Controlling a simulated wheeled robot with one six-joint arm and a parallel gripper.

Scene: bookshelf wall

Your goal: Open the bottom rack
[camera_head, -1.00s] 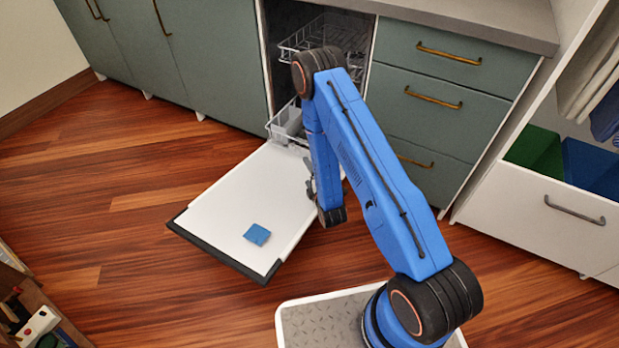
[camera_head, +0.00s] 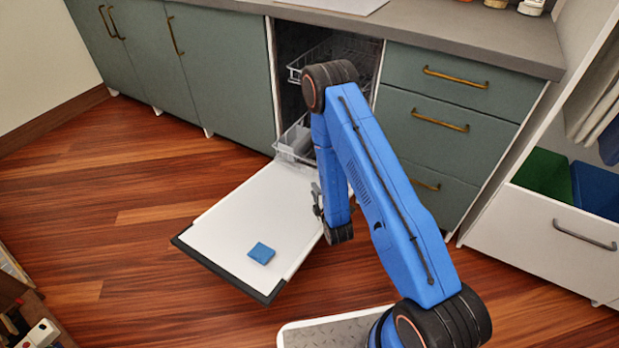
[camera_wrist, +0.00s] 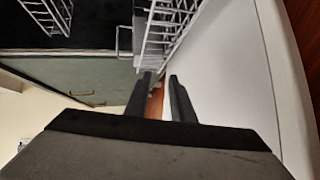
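The dishwasher stands open, its white door (camera_head: 240,215) folded down near the floor. The bottom rack (camera_head: 293,143) is a light wire basket at the door's inner end, mostly inside the cavity and partly behind my arm. It also shows in the wrist view (camera_wrist: 166,28), ahead of the fingers, with a wire loop (camera_wrist: 125,42) beside it. The upper rack (camera_head: 330,58) is inside, above it. My gripper (camera_head: 317,200) hangs low over the door's right side, in front of the bottom rack. In the wrist view its fingers (camera_wrist: 160,78) are apart, with nothing seen between them.
A blue square item (camera_head: 261,253) lies on the door's outer part. Green drawers (camera_head: 440,115) stand to the right of the dishwasher, and a white drawer unit (camera_head: 540,240) is at far right. The wooden floor (camera_head: 110,220) at left is clear.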

